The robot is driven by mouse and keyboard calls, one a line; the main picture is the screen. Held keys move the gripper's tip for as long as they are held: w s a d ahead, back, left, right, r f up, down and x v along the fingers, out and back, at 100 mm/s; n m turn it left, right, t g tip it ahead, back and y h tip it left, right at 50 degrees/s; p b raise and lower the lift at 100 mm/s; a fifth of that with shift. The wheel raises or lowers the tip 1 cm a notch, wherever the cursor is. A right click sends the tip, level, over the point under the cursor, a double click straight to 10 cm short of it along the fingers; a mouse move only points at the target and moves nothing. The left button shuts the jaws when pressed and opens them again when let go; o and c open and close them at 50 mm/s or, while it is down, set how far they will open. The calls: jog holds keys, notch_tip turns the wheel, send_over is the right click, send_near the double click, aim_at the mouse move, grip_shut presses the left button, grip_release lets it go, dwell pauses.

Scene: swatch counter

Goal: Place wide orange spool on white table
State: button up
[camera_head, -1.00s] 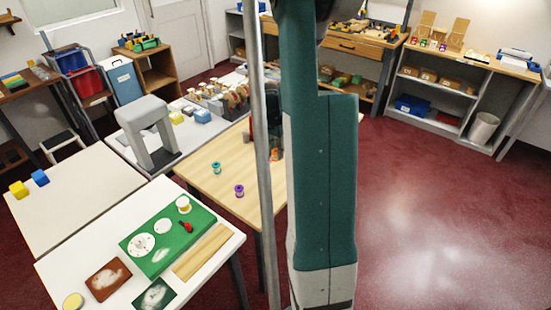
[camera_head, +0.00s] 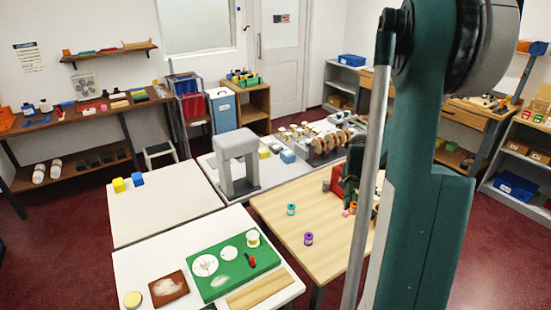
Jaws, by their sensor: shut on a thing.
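The pale white table (camera_head: 135,252) stands in the front left. A second off-white table (camera_head: 165,212) stands behind it. My gripper is not clearly visible; my large green arm (camera_head: 425,230) and a grey pole cover the right part of the view. No wide orange spool can be made out with certainty. A small orange item (camera_head: 375,208) shows in part beside the pole at the wooden table (camera_head: 285,225), too small to identify.
A teal spool (camera_head: 291,209) and a purple spool (camera_head: 308,239) stand on the wooden table, near a red object (camera_head: 337,181). The front white table holds a green board (camera_head: 233,277), a brown board (camera_head: 170,287) and a wooden strip (camera_head: 260,289). Yellow and blue blocks sit on the off-white table.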

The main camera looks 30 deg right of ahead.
jog(key=shift+w, duration=0.1)
jog(key=w+a+n, duration=0.4)
jog(key=w+a, duration=0.4)
jog(key=a, duration=0.4)
jog(key=w+a+f+n, duration=0.1)
jog(key=w+a+n, duration=0.4)
jog(key=a, duration=0.8)
jog(key=w+a+f+n+t, duration=0.1)
jog(key=w+a+n, duration=0.3)
jog(key=w+a, duration=0.8)
jog(key=shift+a+n+y, duration=0.3)
jog(key=shift+a+y, duration=0.05)
jog(key=shift+y, duration=0.05)
jog(key=w+a+n, duration=0.1)
jog(key=a, duration=0.4)
jog(key=w+a+n, duration=0.1)
jog(key=a+n, duration=0.1)
jog(key=a, duration=0.3)
jog(key=w+a+n, duration=0.1)
jog(key=a, duration=0.4)
jog(key=shift+a+f+y, duration=0.2)
jog(key=shift+f+y, duration=0.1)
